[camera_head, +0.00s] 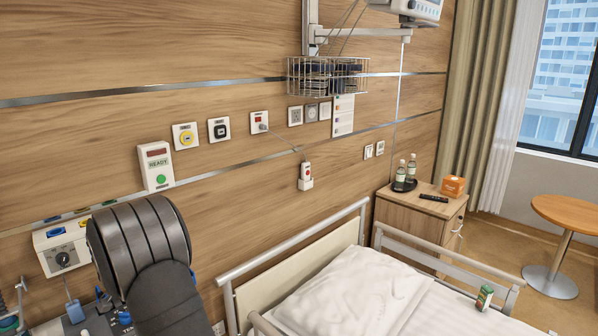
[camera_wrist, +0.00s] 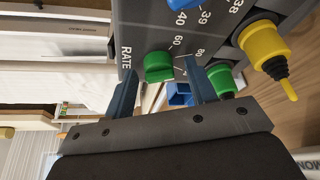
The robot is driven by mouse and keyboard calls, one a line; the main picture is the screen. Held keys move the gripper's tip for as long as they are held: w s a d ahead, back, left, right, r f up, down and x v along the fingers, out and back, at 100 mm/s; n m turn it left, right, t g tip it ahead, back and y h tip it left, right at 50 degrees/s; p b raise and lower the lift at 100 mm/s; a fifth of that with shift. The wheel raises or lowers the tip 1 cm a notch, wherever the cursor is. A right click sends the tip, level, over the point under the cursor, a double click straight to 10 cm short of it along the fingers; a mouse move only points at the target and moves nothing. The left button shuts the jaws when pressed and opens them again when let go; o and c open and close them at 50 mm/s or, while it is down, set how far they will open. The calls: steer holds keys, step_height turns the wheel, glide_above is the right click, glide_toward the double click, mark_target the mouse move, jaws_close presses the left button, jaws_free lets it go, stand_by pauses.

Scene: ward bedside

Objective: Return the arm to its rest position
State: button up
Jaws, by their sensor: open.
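My gripper (camera_wrist: 161,72) shows in the wrist view with its two blue-grey fingers apart. A green knob (camera_wrist: 158,67) on a dark grey panel (camera_wrist: 146,22) marked RATE appears between the fingertips. I cannot tell whether the fingers touch the knob, but they are not closed on it. In the head view my dark arm fills the lower left, and my gripper is hidden there.
Yellow (camera_wrist: 264,45) and green (camera_wrist: 222,80) plugs stick out close to the right finger. In the head view, a bed with a pillow (camera_head: 350,290) and rails stands right of my arm. A cabinet (camera_head: 412,216) holds bottles. Wall devices (camera_head: 156,166) are near my arm.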

steer(key=n, duration=0.2)
steer(key=n+y, duration=0.1)
steer(key=n, duration=0.1)
steer(key=shift+d+r+y, duration=0.1)
steer(key=shift+d+y, duration=0.1)
steer(key=shift+y, duration=0.1)
steer(key=shift+n+y, duration=0.8)
steer(key=shift+n, duration=1.3)
steer(key=v, duration=0.8)
steer(key=shift+r, duration=0.15)
steer(key=x, duration=0.8)
steer(key=shift+f, duration=0.25)
steer(key=shift+s+r+m, duration=0.1)
steer(key=shift+m, duration=0.4)
steer(key=shift+m+h, duration=0.8)
steer(key=shift+m, duration=0.7)
